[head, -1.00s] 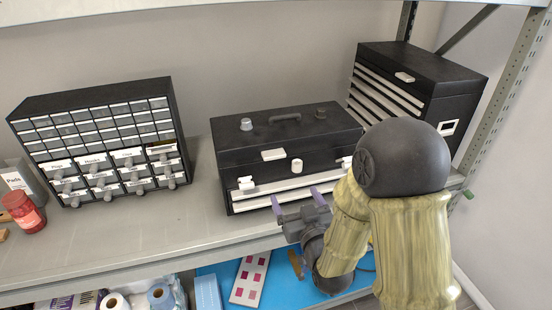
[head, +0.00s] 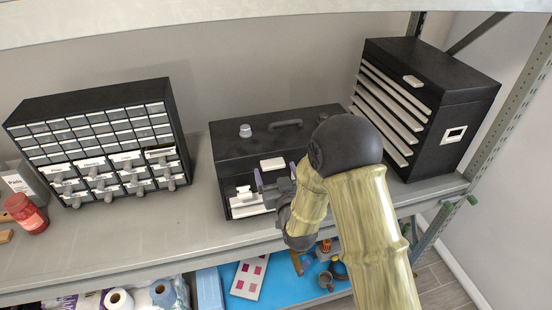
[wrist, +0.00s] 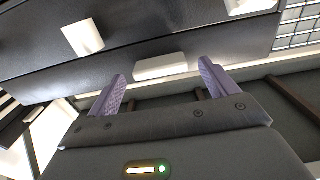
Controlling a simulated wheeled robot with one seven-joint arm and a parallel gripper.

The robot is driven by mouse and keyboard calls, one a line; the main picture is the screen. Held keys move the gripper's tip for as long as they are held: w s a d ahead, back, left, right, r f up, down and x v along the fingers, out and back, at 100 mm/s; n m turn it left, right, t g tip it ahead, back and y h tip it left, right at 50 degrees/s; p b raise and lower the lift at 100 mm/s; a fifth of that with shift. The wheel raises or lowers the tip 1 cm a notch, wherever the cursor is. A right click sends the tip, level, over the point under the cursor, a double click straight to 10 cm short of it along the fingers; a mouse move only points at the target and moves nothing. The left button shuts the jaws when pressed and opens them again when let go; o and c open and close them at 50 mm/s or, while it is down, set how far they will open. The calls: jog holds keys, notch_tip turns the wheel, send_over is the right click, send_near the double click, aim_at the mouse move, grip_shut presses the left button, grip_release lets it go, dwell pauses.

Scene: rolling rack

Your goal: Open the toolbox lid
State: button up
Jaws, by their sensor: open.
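The black toolbox (head: 231,150) stands on the shelf, its lid down, with a carry handle (head: 287,124) on top. A white tab (head: 272,164) sits on its upper front, and a white latch (head: 243,193) is lower left. My gripper (head: 275,177) is open and empty at the toolbox front, just below the tab. In the wrist view, the two purple fingers (wrist: 160,85) stand apart, with a white block (wrist: 160,66) of the black front between them. I cannot tell whether they touch it. My arm hides the toolbox's right front.
A small-drawer organizer (head: 88,112) stands left, and a black cabinet with white drawer fronts (head: 431,93) stands close on the right. A red jar (head: 24,212) is at far left. The upper shelf edge (head: 250,16) runs overhead; bare shelf (head: 130,232) lies in front.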

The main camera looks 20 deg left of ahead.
jog(key=shift+x, duration=0.95)
